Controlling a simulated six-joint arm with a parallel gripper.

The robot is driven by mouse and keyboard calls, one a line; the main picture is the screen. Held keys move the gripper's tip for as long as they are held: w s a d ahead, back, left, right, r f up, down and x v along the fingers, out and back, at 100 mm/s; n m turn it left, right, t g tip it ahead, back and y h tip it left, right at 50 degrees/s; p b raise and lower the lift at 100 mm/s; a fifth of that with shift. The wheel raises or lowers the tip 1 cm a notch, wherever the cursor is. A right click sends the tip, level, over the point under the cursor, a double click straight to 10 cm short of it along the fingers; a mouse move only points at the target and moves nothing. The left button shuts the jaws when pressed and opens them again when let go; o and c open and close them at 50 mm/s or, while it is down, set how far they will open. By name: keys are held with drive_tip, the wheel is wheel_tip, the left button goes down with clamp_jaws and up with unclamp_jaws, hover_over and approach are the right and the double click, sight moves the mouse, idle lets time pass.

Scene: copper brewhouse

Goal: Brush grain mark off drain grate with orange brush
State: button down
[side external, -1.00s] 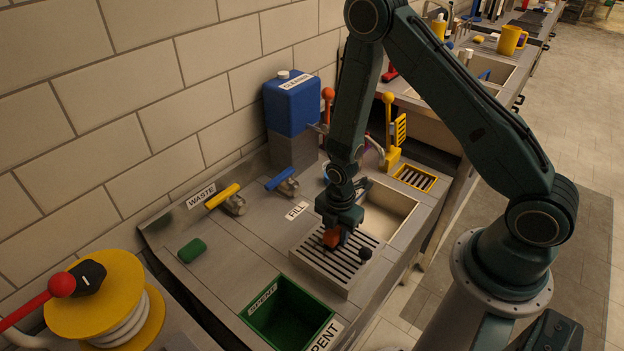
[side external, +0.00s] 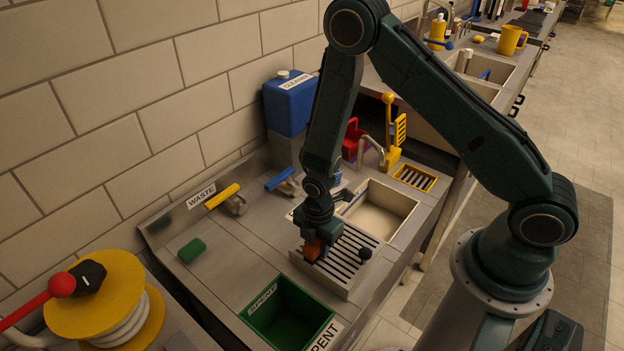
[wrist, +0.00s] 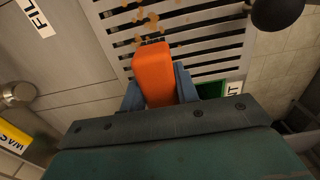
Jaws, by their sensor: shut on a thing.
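My gripper (side external: 318,238) is shut on the orange brush (side external: 312,250) over the left part of the drain grate (side external: 350,262). In the wrist view the orange brush (wrist: 153,72) sits between the two fingers of my gripper (wrist: 158,90), and its bristles are hidden. The grain mark (wrist: 150,20) shows there as scattered orange-brown specks on the slats of the grate (wrist: 205,45), just beyond the brush. I cannot tell whether the brush touches the grate. The grain mark is not visible in the side view.
The green SPENT bin (side external: 262,318) is in front, and an open sink basin (side external: 385,208) lies behind. A green sponge-like block (side external: 191,250) and yellow-handled WASTE valve (side external: 222,196) are left.

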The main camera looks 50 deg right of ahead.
drive_tip(key=shift+d+f, duration=0.1)
drive_tip(key=shift+d, duration=0.45)
drive_tip(key=shift+s+d+r, duration=0.1)
drive_tip(key=shift+d+r, duration=0.1)
drive_tip(key=shift+d, duration=3.5)
drive_tip(key=shift+d+f, duration=0.2)
drive_tip(key=shift+d, duration=0.15)
drive_tip(key=shift+d+r, duration=0.2)
drive_tip(key=shift+d, duration=0.1)
drive_tip(key=shift+d+f, duration=0.2)
drive_tip(key=shift+d, duration=0.1)
drive_tip(key=shift+a+r, duration=0.2)
drive_tip(key=shift+a, duration=0.25)
drive_tip(key=shift+a+f, duration=0.15)
drive_tip(key=shift+a, duration=0.15)
drive_tip(key=shift+a+r, duration=0.2)
drive_tip(key=shift+a, duration=1.65)
drive_tip(key=shift+a+f, duration=0.2)
drive_tip(key=shift+a, duration=0.9)
drive_tip(key=shift+a+r, duration=0.15)
drive_tip(key=shift+a, duration=1.35)
drive_tip(key=shift+a+r, duration=0.2)
drive_tip(key=shift+r, duration=0.3)
drive_tip(key=shift+a+r, duration=0.2)
drive_tip(key=shift+r, duration=3.25)
